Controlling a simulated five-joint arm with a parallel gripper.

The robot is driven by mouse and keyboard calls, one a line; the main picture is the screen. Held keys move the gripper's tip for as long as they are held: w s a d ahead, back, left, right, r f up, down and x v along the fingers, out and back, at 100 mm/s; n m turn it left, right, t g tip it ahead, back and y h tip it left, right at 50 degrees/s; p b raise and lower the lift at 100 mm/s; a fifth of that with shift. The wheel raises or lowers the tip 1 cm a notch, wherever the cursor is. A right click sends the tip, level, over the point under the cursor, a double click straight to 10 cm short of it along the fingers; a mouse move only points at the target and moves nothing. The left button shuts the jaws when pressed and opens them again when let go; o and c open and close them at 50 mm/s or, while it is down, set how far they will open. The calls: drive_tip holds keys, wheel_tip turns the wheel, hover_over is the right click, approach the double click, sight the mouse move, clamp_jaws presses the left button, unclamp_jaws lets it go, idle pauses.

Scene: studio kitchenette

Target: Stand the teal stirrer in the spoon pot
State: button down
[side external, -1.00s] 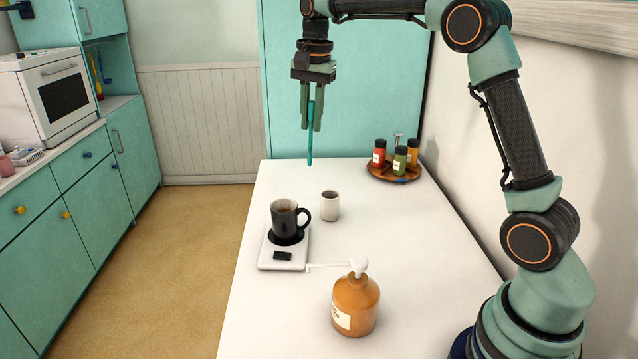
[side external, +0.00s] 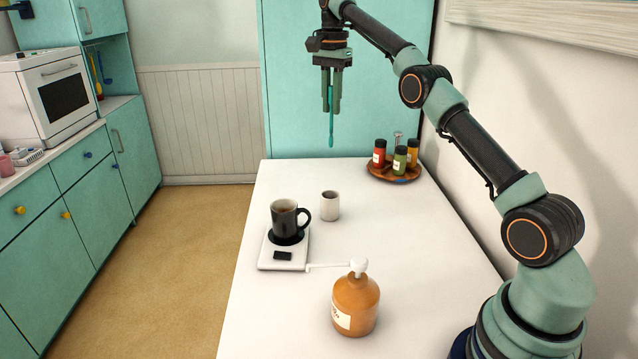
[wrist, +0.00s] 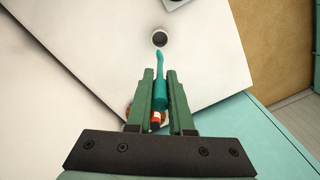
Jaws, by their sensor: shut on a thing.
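My gripper (side external: 332,100) is shut on the teal stirrer (side external: 331,128), which hangs upright, tip down, above the table's far part. In the wrist view the stirrer (wrist: 159,75) runs out between the fingers of my gripper (wrist: 161,95). The spoon pot is most likely the small white pot (side external: 330,205), standing upright on the table behind and right of the black mug. The stirrer's tip is well above the pot's height and apart from it. In the wrist view the pot's dark opening (wrist: 159,38) shows just beyond the stirrer's tip.
A black mug (side external: 285,220) stands on a white warmer or scale (side external: 272,262). An amber pump bottle (side external: 356,305) with a long white spout is at the front. A round wooden tray (side external: 394,175) holds several small bottles at the back right. The white table (side external: 420,230) is clear at right.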

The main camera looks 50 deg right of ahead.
wheel_tip(320, 180, down, 20)
idle(0.8)
drive_tip(key=c, duration=0.8)
unclamp_jaws()
